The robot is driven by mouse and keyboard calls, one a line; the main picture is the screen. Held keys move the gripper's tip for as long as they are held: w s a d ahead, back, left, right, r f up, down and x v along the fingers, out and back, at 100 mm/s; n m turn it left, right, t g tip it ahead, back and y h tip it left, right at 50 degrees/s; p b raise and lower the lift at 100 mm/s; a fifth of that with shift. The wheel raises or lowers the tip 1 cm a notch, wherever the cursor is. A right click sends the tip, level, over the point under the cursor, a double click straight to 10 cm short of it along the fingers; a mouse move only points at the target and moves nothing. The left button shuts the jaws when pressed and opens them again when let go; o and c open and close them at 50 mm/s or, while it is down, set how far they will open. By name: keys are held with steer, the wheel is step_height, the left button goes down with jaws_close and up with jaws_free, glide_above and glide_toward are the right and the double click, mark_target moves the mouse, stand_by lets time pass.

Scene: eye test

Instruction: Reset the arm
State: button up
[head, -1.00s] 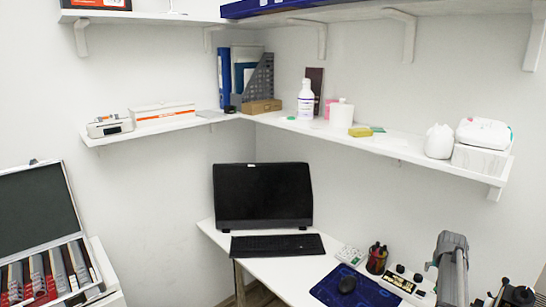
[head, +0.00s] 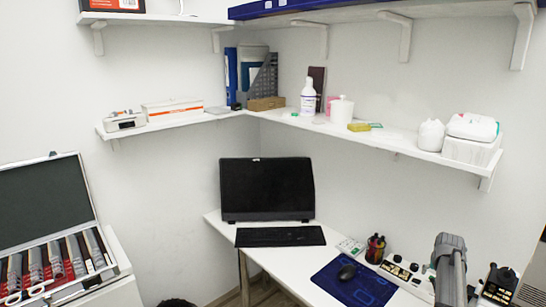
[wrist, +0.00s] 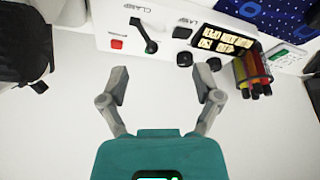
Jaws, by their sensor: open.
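My gripper (wrist: 161,82) is open in the wrist view. Its two grey fingers are spread wide with nothing between them, over a bare white surface. My grey arm stands upright at the lower right of the head view, in front of the desk's right part; the gripper itself does not show there. Beyond the fingertips in the wrist view is a white panel (wrist: 113,25) with a black lever, a red button and knobs. The fingers look apart from it.
A black pen holder (wrist: 252,74) with coloured pens stands right of the fingers, near a blue mat (wrist: 275,12). The head view shows a monitor (head: 266,190), keyboard (head: 280,237) and mouse (head: 347,272) on the desk. An open case (head: 50,215) stands left. Loaded shelves line the walls.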

steer(key=s+a+n+g+y, duration=0.1)
steer(key=s+a, duration=0.2)
steer(key=a, duration=0.9)
steer(key=s+a+n+y, duration=0.1)
steer(key=s+a+n, duration=0.1)
steer(key=a, duration=1)
steer(key=s+a+n+g, duration=0.1)
steer(key=s+a, duration=0.5)
steer(key=a, duration=0.3)
steer(key=s+a+n+g, duration=0.1)
steer(key=s+a, duration=0.5)
steer(key=a, duration=0.3)
steer(key=shift+f+n+g+p, duration=0.15)
steer(key=shift+n+g+p, duration=0.15)
steer(key=shift+n+p, duration=0.15)
steer(key=shift+d, duration=0.1)
steer(key=c, duration=0.3)
steer(key=shift+c, duration=0.2)
